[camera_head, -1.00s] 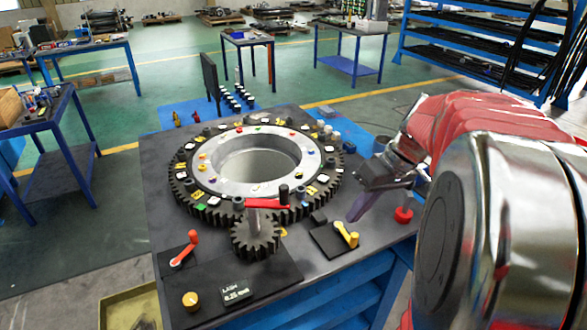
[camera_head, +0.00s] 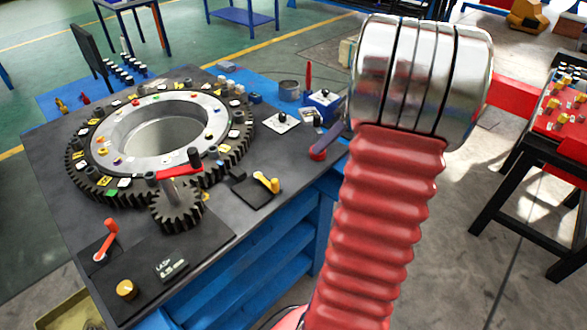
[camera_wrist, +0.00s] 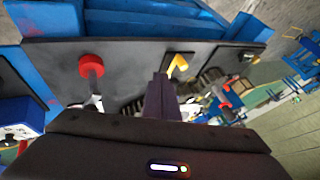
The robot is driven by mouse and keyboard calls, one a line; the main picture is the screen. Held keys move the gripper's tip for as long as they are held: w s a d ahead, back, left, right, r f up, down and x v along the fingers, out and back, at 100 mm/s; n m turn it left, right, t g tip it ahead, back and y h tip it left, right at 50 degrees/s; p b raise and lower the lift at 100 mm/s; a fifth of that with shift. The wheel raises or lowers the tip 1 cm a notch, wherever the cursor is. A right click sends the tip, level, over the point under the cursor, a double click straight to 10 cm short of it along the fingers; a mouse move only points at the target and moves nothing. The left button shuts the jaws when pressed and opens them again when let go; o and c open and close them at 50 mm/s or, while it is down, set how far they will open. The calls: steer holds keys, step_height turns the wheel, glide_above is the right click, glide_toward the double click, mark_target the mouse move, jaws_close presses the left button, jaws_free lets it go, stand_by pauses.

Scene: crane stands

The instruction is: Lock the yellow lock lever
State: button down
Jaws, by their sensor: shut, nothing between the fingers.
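The yellow lock lever (camera_head: 267,182) stands on a small black plate at the table's right front, beside the small dark gear. Its handle tilts up and to the left from its yellow foot. In the wrist view the lever (camera_wrist: 178,65) shows just beyond my fingertips. My gripper (camera_head: 326,141) is mostly hidden behind my arm in the head view; a dark finger part shows near the red knob. In the wrist view my gripper (camera_wrist: 161,84) is shut and empty, its tips apart from the lever as far as I can tell.
A red round knob (camera_head: 318,154) stands near the table's right edge, close to my gripper. The small gear (camera_head: 178,205) with a red crank (camera_head: 180,166) meshes with the large ring gear (camera_head: 84,168). A red-orange lever (camera_head: 107,238) stands at the front left.

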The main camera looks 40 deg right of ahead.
steer(key=x, duration=0.9)
steer(key=shift+a+f, duration=0.15)
steer(key=shift+f, duration=0.05)
steer(key=a, duration=0.3)
steer(key=shift+w+f, duration=0.15)
steer(key=shift+w, duration=0.1)
steer(key=shift+a, duration=0.6)
steer(key=shift+d, duration=0.1)
steer(key=shift+s, duration=0.1)
